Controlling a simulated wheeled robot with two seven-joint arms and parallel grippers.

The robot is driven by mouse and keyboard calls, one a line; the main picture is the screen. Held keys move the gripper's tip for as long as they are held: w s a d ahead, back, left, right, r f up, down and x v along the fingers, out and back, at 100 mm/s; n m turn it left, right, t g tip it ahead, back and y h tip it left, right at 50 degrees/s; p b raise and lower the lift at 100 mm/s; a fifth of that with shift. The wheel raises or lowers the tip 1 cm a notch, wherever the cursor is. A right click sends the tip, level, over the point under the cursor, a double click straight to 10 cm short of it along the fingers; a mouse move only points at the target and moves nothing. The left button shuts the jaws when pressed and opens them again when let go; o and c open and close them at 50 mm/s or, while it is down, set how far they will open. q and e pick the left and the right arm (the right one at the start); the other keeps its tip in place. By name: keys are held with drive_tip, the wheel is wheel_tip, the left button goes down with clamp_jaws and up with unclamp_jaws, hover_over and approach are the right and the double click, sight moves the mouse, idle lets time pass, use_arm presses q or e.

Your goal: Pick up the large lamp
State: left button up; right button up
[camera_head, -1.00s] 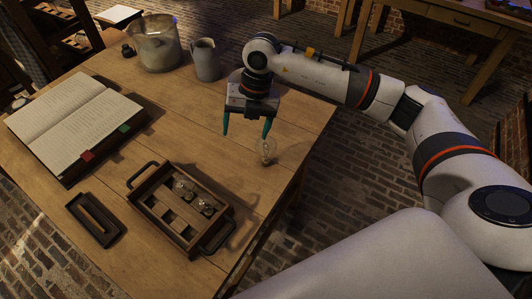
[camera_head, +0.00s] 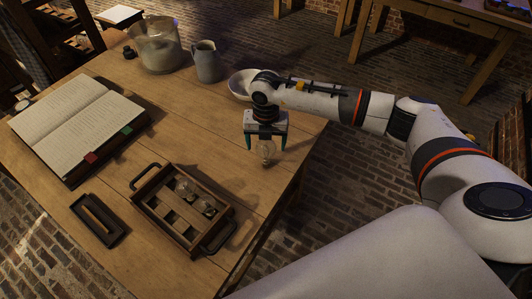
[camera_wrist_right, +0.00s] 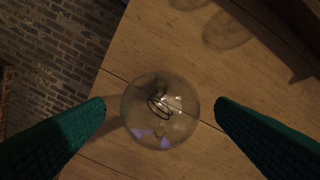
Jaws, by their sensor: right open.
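The large lamp (camera_head: 266,150) is a clear glass bulb standing on the table near its right edge. In the right wrist view the lamp (camera_wrist_right: 160,110) shows as a round globe with a dark coiled filament inside. My right gripper (camera_head: 266,143) is over the lamp, pointing down. Its green fingers are open, one on each side of the globe, with a gap visible on both sides in the right wrist view (camera_wrist_right: 160,108). The lamp's base is hidden under the globe in that view. My left gripper is not in view.
A wooden tray (camera_head: 150,213) with handles holds smaller bulbs (camera_head: 186,186).

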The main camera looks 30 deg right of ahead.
drive_tip(key=shift+f, duration=0.85)
drive_tip(key=c, duration=1.1)
drive_tip(key=shift+c, duration=0.2)
drive_tip(key=shift+r, duration=0.15)
